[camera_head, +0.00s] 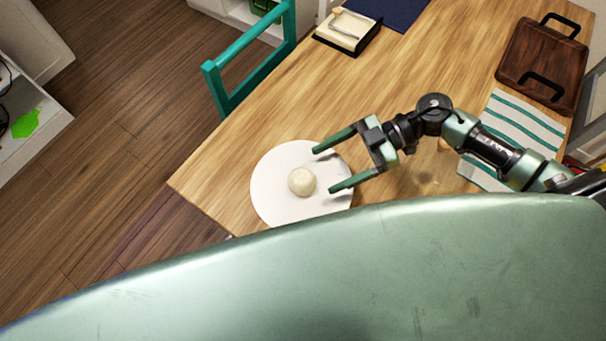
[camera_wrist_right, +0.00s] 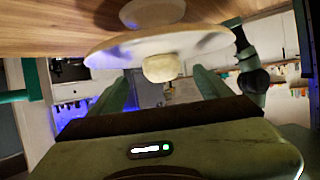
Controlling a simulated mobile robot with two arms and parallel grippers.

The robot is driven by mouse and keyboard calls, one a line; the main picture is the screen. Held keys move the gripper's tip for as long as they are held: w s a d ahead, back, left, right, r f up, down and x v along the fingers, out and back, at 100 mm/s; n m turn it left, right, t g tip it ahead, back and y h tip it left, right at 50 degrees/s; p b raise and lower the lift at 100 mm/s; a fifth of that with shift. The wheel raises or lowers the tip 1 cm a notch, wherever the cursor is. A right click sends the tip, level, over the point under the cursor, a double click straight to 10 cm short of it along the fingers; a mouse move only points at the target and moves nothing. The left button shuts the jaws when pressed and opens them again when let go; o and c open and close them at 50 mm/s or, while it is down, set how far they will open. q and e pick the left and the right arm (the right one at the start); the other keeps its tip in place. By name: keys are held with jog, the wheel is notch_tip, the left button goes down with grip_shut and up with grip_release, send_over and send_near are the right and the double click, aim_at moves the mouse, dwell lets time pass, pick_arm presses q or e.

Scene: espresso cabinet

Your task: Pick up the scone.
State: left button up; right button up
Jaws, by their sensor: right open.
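The scone (camera_head: 302,181) is a small, pale, round piece lying on a white plate (camera_head: 270,204) near the table's left corner. My right gripper (camera_head: 322,170) is open, with its green fingers reaching over the plate's right side toward the scone. The fingertips stop just right of the scone, with no contact visible. In the right wrist view the scone (camera_wrist_right: 162,68) shows between the two fingers (camera_wrist_right: 165,82), against the plate (camera_wrist_right: 110,55). My left gripper is not in view.
The wooden table (camera_head: 420,60) has free room around the plate. A teal chair (camera_head: 250,65) stands at its left edge. A napkin holder (camera_head: 347,30), a dark mat (camera_head: 395,10), a striped cloth (camera_head: 520,125) and a dark wooden tray (camera_head: 540,62) lie farther off.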

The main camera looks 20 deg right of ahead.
aim_at(313, 175)
jog(key=x, duration=0.5)
jog(key=shift+s+a+r+p, duration=0.15)
jog(key=shift+r+p, duration=0.1)
jog(key=shift+p, duration=0.15)
jog(key=shift+a+f, duration=0.3)
jog(key=shift+a, duration=0.05)
jog(key=c, duration=1.5)
jog(key=shift+o, duration=0.2)
